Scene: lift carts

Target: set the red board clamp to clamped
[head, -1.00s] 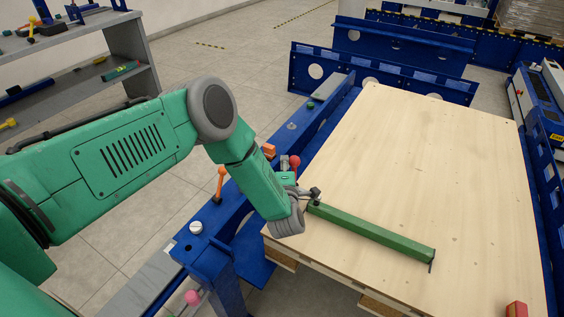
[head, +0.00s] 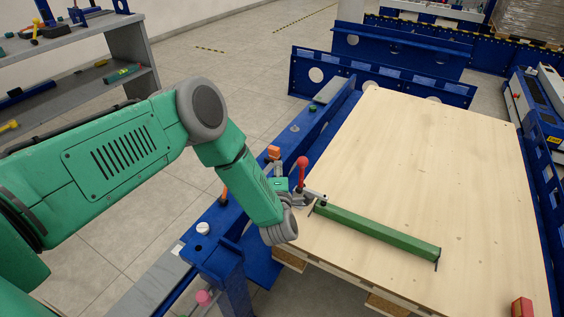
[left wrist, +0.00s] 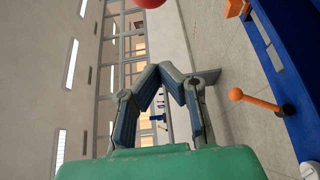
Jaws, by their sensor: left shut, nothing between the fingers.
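The red board clamp (head: 302,163) is at the left edge of the wooden board (head: 420,170). Its red-knobbed handle stands nearly upright, and its metal arm reaches over the board corner near the green bar. I cannot tell whether its tip presses on the board. My left gripper (head: 278,168) is just left of the handle, partly hidden by my arm. In the left wrist view its fingers (left wrist: 158,68) are shut with nothing between them. The red knob (left wrist: 151,3) shows at the top edge there, apart from the fingertips. My right gripper is not in view.
A green bar (head: 380,232) lies on the board. A red block (head: 521,308) sits at the lower right. Most of the board is clear.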

